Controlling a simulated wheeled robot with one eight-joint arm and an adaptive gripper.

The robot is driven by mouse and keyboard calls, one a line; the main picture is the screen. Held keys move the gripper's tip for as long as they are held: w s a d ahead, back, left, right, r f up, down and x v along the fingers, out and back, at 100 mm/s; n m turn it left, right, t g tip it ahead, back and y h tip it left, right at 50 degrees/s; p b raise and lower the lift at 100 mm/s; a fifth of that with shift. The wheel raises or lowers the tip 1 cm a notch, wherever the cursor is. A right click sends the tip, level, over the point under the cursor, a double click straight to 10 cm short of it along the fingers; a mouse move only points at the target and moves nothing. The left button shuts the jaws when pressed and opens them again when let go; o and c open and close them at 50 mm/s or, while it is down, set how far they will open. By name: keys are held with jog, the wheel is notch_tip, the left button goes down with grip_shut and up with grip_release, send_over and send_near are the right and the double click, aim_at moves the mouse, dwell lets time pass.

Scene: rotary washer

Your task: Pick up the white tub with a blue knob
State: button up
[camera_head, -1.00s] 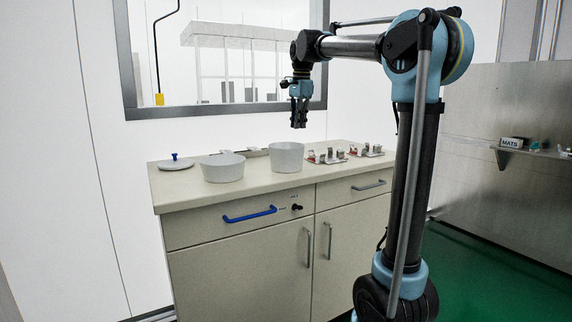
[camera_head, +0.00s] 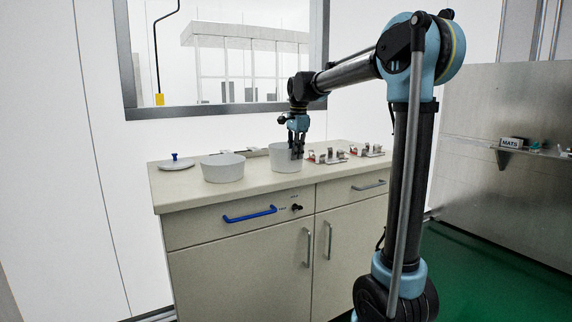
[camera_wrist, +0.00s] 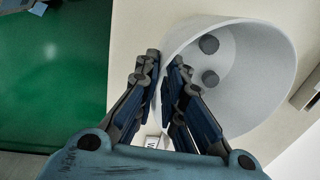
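A white round tub (camera_head: 281,163) stands on the counter, its mouth facing up. No blue knob shows on it. A flat light disc (camera_head: 177,166) with a blue knob (camera_head: 175,156) on top lies at the counter's left. A lower white bowl-like tub (camera_head: 223,169) stands between them. My gripper (camera_head: 297,156) points down at the right rim of the taller tub. In the wrist view, this tub (camera_wrist: 262,70) fills the upper right, with two dark round spots inside. My gripper's fingers (camera_wrist: 164,68) stand apart on either side of its wall. Contact is not clear.
Small metal fixtures with red parts (camera_head: 326,156) stand on the counter right of the taller tub. The counter (camera_head: 235,192) is clear along its front. A window (camera_head: 225,108) is in the wall behind. A shelf with a MATS label (camera_head: 511,143) is at right.

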aim_at(294, 171)
jog(key=shift+w+a+f, duration=0.1)
jog(key=shift+f, duration=1.15)
jog(key=shift+a+f, duration=0.1)
jog(key=shift+f, duration=1.1)
grip_shut()
jog(key=shift+r, duration=0.15)
